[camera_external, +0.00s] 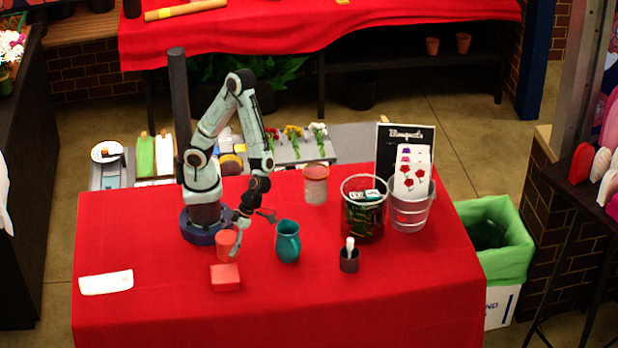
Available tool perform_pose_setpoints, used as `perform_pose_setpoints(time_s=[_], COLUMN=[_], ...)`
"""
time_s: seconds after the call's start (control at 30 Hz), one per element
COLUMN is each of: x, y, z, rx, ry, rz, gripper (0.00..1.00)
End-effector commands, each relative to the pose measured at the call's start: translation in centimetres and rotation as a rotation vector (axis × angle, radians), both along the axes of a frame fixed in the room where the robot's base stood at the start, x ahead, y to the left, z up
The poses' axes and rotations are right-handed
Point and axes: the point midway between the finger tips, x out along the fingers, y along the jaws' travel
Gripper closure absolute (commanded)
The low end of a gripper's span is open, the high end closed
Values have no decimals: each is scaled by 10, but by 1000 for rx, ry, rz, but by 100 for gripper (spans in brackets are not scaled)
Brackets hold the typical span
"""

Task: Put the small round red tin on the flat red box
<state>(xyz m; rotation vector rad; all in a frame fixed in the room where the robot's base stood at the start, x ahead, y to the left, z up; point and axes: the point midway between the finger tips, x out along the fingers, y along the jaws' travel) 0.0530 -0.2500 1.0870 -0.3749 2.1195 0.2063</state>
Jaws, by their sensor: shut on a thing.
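The small round red tin (225,245) is in my gripper (234,243), left of the teal pitcher. The fingers point down and are shut on the tin, covering part of its right side. The flat red box (226,278) lies on the red tablecloth just in front of the tin in the picture. The tin shows just behind the box's far edge. I cannot tell how high the tin is above the cloth.
The teal pitcher (287,241) stands close to the right of my gripper. A white card (106,282) lies left. The front cloth (290,310) is clear.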

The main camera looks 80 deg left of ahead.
Motion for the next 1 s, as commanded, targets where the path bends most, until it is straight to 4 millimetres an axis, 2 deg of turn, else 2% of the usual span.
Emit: perform_pose_setpoints(time_s=[0.07,0.17,0.6,1.0], x=[-11,-18,-18,-17], y=[7,10,11,10], z=[-1,-13,-73,-81], rx=[0,1,2,-1], ry=[0,6,4,-1], rz=[-56,-88,-88,-86], gripper=[74,74,74,74])
